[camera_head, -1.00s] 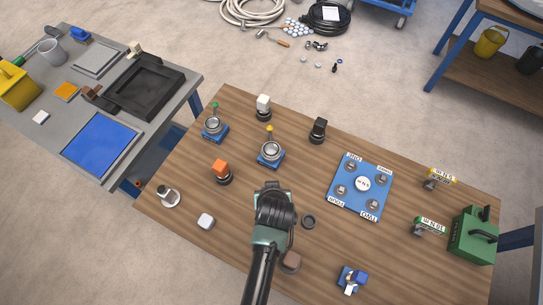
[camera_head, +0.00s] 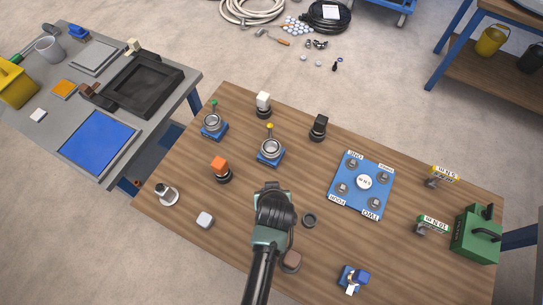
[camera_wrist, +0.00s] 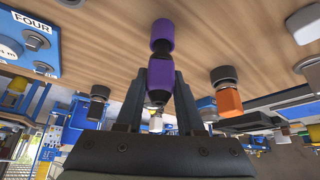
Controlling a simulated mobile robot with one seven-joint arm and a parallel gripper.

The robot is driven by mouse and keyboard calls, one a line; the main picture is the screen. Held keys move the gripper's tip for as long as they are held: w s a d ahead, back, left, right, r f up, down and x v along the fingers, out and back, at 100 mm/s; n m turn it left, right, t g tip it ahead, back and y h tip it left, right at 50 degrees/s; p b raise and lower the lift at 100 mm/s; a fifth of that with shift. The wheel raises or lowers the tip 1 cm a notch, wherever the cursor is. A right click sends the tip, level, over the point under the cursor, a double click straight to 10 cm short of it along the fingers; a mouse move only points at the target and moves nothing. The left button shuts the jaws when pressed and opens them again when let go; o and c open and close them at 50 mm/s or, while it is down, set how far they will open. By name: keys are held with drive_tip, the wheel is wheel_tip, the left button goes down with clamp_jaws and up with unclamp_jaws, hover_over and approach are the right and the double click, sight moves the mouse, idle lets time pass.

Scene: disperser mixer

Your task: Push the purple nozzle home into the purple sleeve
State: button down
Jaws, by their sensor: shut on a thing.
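In the wrist view my gripper (camera_wrist: 160,66) is shut on the purple nozzle (camera_wrist: 158,76), with one dark finger on each side. The nozzle's dark collar points toward the wooden table. The purple sleeve (camera_wrist: 162,29) is in line with it, at the table side. The collar meets or overlaps the sleeve's near end in this view; I cannot tell how deep the nozzle sits. In the head view my gripper's dark body (camera_head: 273,210) hides the fingertips, nozzle and sleeve.
A blue labelled board (camera_head: 344,204) lies farther right. The table (camera_head: 240,245) is bare between them.

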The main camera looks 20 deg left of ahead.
drive_tip(key=shift+f+b, duration=0.75)
drive_tip(key=shift+f, duration=0.35)
drive_tip(key=shift+c, duration=2.2)
unclamp_jaws()
drive_tip(key=v, duration=1.3)
